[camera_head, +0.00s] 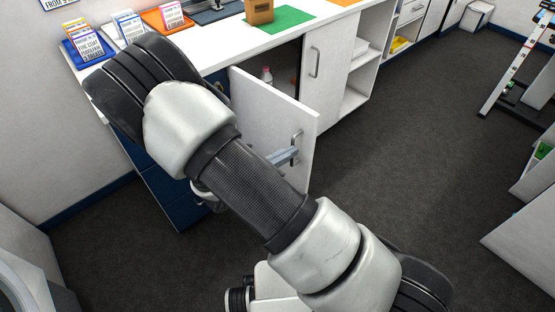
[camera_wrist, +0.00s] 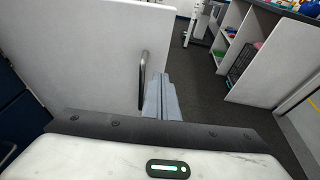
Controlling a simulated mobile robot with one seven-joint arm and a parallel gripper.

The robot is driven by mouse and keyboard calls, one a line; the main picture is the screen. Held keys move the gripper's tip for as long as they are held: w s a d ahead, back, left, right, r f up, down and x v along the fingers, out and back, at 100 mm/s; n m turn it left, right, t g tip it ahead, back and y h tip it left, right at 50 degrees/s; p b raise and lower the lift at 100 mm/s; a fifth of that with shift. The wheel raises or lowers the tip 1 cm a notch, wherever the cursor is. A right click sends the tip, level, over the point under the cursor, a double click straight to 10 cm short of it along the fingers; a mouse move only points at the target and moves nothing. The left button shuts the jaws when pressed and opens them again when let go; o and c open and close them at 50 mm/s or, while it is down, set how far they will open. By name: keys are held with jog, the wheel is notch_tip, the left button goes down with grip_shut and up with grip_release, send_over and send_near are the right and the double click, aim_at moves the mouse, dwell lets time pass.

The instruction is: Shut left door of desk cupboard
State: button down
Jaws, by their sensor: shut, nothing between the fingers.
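The left door (camera_head: 262,112) of the desk cupboard is white and stands open, swung well out from the desk. It also fills the left of the wrist view (camera_wrist: 85,45). Its bar handle (camera_head: 297,146) is near the free edge and shows in the wrist view (camera_wrist: 142,78). My gripper (camera_head: 292,155) is shut and empty, on the handle side of the door. Its fingers (camera_wrist: 160,90) are just right of the handle in the wrist view; I cannot tell whether they touch it. My arm hides the lower part of the door in the head view.
The right cupboard door (camera_head: 325,58) is shut. Bottles (camera_head: 267,75) stand inside the open cupboard. Blue drawers (camera_head: 180,200) are left of the open door. Open shelves (camera_head: 362,60) continue to the right. Dark floor (camera_head: 400,150) is clear right of the door.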

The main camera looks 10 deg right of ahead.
aim_at(310, 139)
jog(key=x, duration=0.4)
jog(key=r+x, duration=0.1)
jog(key=x, duration=0.1)
jog(key=shift+w+d+r+b, duration=0.1)
jog(key=shift+w+d+b, duration=0.05)
jog(key=shift+b, duration=0.25)
